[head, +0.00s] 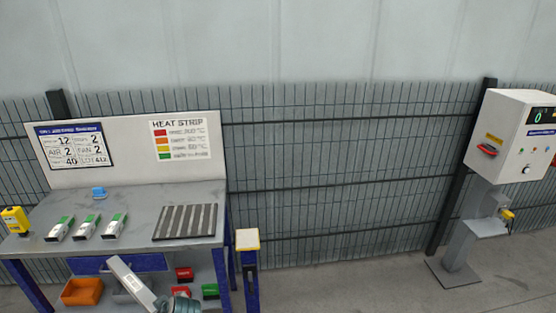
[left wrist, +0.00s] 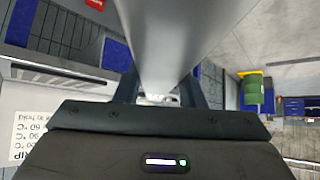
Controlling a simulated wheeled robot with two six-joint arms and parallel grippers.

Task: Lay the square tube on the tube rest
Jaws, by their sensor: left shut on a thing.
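My right gripper is not in view.
The grey table (head: 135,226) also holds several items: green-and-white blocks (head: 86,227), a blue piece (head: 99,192) and a yellow device (head: 15,220). An orange bin (head: 82,291) sits below. A yellow-topped post (head: 247,240) stands right of the table, and a control box (head: 510,140) far right.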

